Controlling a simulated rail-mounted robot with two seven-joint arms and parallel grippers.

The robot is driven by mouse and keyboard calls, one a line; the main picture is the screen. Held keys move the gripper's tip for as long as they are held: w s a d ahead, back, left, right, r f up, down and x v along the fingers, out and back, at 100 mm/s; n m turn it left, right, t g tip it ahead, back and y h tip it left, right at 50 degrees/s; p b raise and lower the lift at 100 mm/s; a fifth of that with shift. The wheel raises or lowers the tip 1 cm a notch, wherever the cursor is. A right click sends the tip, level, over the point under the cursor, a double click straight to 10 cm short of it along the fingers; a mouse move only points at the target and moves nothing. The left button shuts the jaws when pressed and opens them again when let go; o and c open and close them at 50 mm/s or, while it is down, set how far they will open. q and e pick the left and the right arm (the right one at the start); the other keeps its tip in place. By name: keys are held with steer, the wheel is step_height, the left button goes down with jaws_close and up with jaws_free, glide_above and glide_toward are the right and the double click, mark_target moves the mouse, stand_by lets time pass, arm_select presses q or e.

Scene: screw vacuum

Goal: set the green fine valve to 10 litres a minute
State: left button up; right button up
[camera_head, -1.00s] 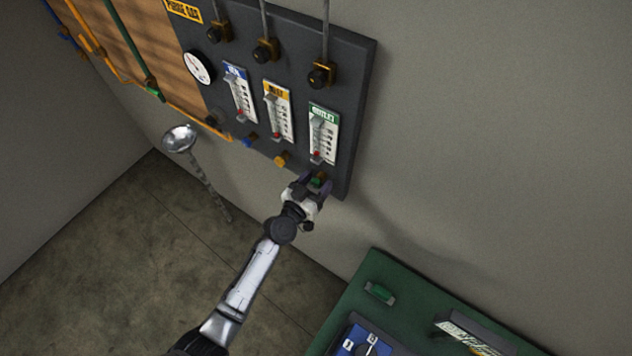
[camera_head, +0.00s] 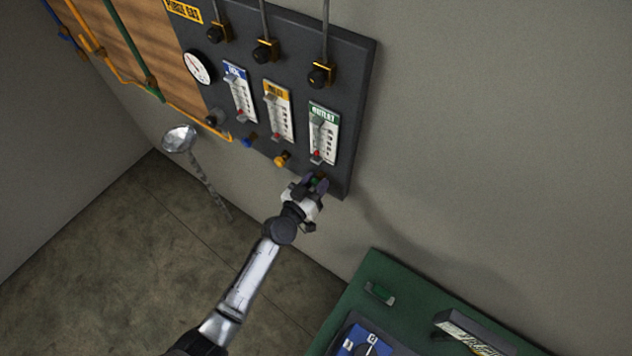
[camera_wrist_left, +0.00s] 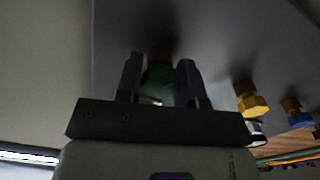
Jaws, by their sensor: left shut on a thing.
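The green fine valve (camera_wrist_left: 159,80) sits low on the dark panel (camera_head: 358,95), under the flowmeter with the green label (camera_head: 323,135). That flowmeter's red float shows near the bottom of its scale; the figures are too small to read. My left gripper (camera_head: 316,184) is at the valve, and its fingers cover most of it in the head view. In the left wrist view the left gripper (camera_wrist_left: 160,82) has a finger on each side of the green knob and is shut on it. My right gripper is not in view.
A yellow knob (camera_head: 282,159) and a blue knob (camera_head: 248,140) stick out to the left of my left gripper. A green bench (camera_head: 400,285) stands below right. The wall right of the panel is bare.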

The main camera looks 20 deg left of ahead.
arm_select(q)
steer(key=n, duration=1)
steer(key=shift+n, duration=0.3)
stand_by(0.5)
steer(key=o, duration=0.9)
steer(key=shift+s, duration=0.3)
steer(key=b+v, duration=0.1)
steer(key=v, duration=1.2)
steer(key=shift+s+r, duration=0.1)
